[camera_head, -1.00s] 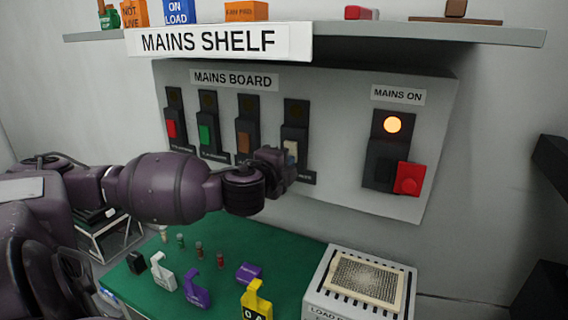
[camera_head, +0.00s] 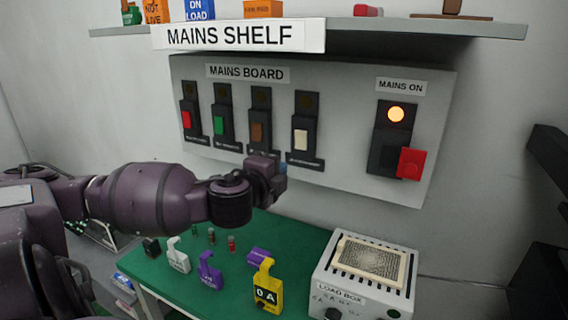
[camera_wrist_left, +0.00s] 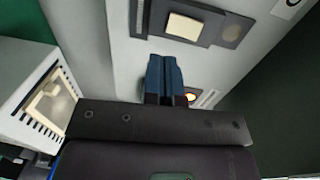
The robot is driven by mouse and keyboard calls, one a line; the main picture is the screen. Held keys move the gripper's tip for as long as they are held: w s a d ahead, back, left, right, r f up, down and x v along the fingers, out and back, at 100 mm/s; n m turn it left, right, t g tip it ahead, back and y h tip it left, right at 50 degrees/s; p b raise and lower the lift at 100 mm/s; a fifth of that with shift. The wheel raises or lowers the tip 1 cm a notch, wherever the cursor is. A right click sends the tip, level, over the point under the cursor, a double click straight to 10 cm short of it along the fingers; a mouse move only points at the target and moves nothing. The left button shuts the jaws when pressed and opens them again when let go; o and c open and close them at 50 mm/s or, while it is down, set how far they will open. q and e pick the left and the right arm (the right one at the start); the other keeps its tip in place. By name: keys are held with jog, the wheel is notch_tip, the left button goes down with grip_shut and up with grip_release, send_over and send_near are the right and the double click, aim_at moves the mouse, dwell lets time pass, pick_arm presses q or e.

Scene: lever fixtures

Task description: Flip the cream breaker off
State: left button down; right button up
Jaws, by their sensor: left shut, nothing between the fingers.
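The cream breaker (camera_head: 301,140) is the rightmost of the row of levers on the mains board (camera_head: 340,175). Its cream lever sits in the lower part of its black housing, below a dark lamp, at a similar height to its neighbours. In the left wrist view the cream lever (camera_wrist_left: 184,27) shows beyond the fingertips. My left gripper (camera_head: 283,168) is below and slightly left of the cream breaker, apart from it in the picture. Its blue fingers (camera_wrist_left: 163,60) are shut and empty. My right gripper is not in view.
Red (camera_head: 187,119), green (camera_head: 219,125) and brown (camera_head: 257,132) breakers stand to the left. The mains switch has a lit lamp (camera_head: 396,114) and a red handle (camera_head: 411,163). The mains shelf (camera_head: 370,31) overhangs the board. A load box (camera_head: 325,290) and tags stand on the green table (camera_head: 190,293).

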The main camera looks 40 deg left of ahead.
pick_arm(q)
jog(key=p+v, duration=0.1)
jog(key=v, duration=0.1)
jog(key=f+v, duration=0.1)
jog(key=v, duration=0.2)
jog(key=shift+s+d+p, duration=0.1)
jog(key=shift+s+p, duration=0.1)
jog(key=shift+p, duration=0.2)
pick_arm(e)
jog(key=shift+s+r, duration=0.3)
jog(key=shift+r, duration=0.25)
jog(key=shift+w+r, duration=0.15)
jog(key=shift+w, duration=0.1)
pick_arm(q)
jog(key=shift+s, duration=0.1)
